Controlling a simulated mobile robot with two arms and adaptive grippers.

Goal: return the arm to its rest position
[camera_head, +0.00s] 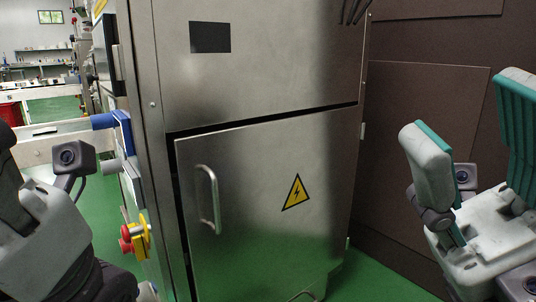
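My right gripper (468,145) is at the right edge of the view. Its two pale fingers with teal pads are spread wide apart with nothing between them. It hangs in front of a brown panel, to the right of the steel cabinet, and does not appear to touch anything. My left arm comes in at the lower left with a small camera on it. The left gripper's fingertips do not show, so its fingers cannot be seen.
A steel cabinet (255,215) with a handle (209,200) and a yellow warning sign (295,192) fills the middle; its lower door is slightly ajar. A red emergency button (126,240) sits at its left side. Green floor (375,283) is clear at lower right.

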